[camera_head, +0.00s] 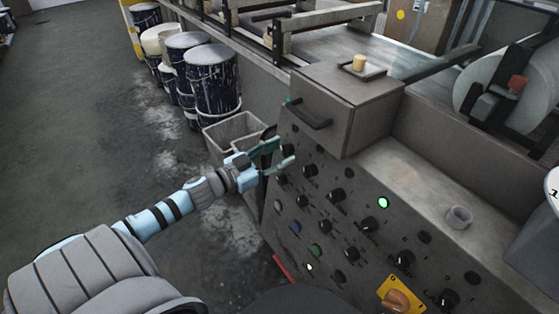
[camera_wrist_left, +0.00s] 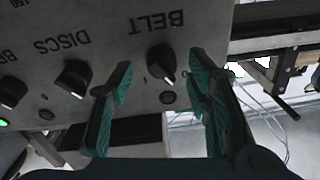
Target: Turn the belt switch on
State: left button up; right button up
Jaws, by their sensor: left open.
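The belt switch (camera_wrist_left: 161,60) is a black rotary knob on the grey panel, beside the upside-down word BELT in the left wrist view. Its white pointer mark points down and slightly right there. My left gripper (camera_wrist_left: 160,72) is open, with its green fingers on either side of the knob in that view. I cannot tell whether they touch it. In the head view my left gripper (camera_head: 278,153) is at the upper left edge of the control panel (camera_head: 330,200), and I cannot make out the belt switch clearly. My right gripper is not in view.
The DISCS knob (camera_wrist_left: 73,76) sits beside the belt switch. The panel has several other knobs, a lit green lamp (camera_head: 383,202) and an orange knob on a yellow plate (camera_head: 402,296). A drawer-like box with a handle (camera_head: 309,115) juts out above. Paint drums (camera_head: 213,80) stand behind.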

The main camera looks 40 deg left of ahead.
pick_arm(q)
jog(key=shift+w+r, duration=0.1)
jog(key=shift+w, duration=0.25)
jog(key=shift+c, duration=0.2)
grip_shut()
